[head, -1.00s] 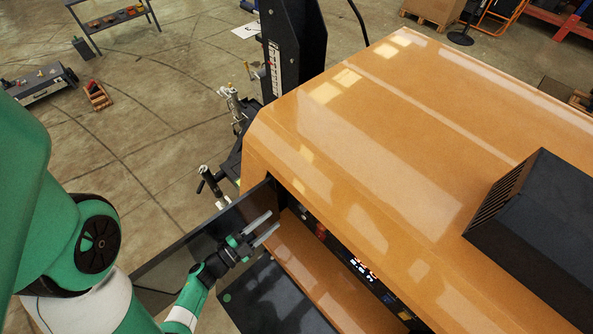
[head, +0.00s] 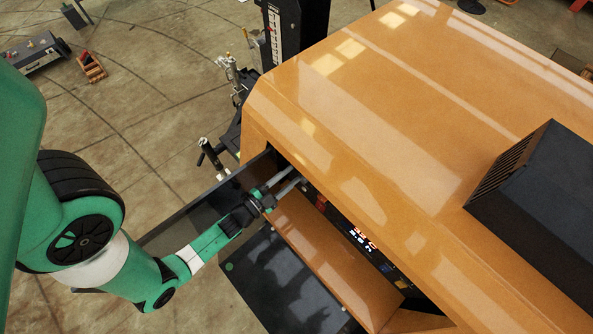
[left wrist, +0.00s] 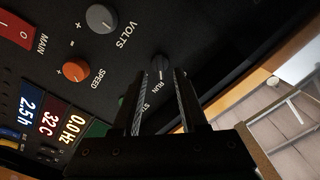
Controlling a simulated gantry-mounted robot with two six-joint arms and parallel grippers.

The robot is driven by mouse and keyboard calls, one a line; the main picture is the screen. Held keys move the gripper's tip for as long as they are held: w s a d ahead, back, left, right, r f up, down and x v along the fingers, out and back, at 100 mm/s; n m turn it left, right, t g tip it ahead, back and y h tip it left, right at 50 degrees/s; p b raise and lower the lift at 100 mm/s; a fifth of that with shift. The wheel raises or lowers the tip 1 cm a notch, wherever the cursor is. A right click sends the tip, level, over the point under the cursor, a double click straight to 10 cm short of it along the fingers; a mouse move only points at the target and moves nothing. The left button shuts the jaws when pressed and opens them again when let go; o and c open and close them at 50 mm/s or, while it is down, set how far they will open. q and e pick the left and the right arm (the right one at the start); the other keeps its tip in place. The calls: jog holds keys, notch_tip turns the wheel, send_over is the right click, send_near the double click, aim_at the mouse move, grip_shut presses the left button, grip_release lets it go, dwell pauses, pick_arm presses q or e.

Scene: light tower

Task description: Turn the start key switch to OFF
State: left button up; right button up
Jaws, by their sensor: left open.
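The start key switch (left wrist: 160,66) shows in the left wrist view as a dark knob beside the labels RUN and a partly hidden "ST..." on the black control panel (left wrist: 130,55). Its exact pointing direction is too dark to tell. My left gripper (left wrist: 166,84) is open, with its two fingers pointing at the panel and their tips at either side of the knob. Whether they touch it I cannot tell. In the head view my left gripper (head: 287,180) reaches into the opening under the orange housing (head: 370,110); the switch is hidden there. My right gripper is not in view.
Close to the switch are a grey VOLTS knob (left wrist: 101,18), an orange SPEED knob (left wrist: 75,71), a red MAIN switch (left wrist: 18,30) and lit displays (left wrist: 50,120). The housing edge overhangs the panel. An open dark door panel (head: 195,215) stands beside my left arm.

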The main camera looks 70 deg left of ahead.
pick_arm(q)
jog(key=x, duration=0.3)
jog(key=shift+w, duration=0.1)
grip_shut()
jog(key=shift+n, duration=0.3)
jog(key=n, duration=0.8)
jog(key=shift+p, duration=0.4)
jog(key=shift+n, duration=0.3)
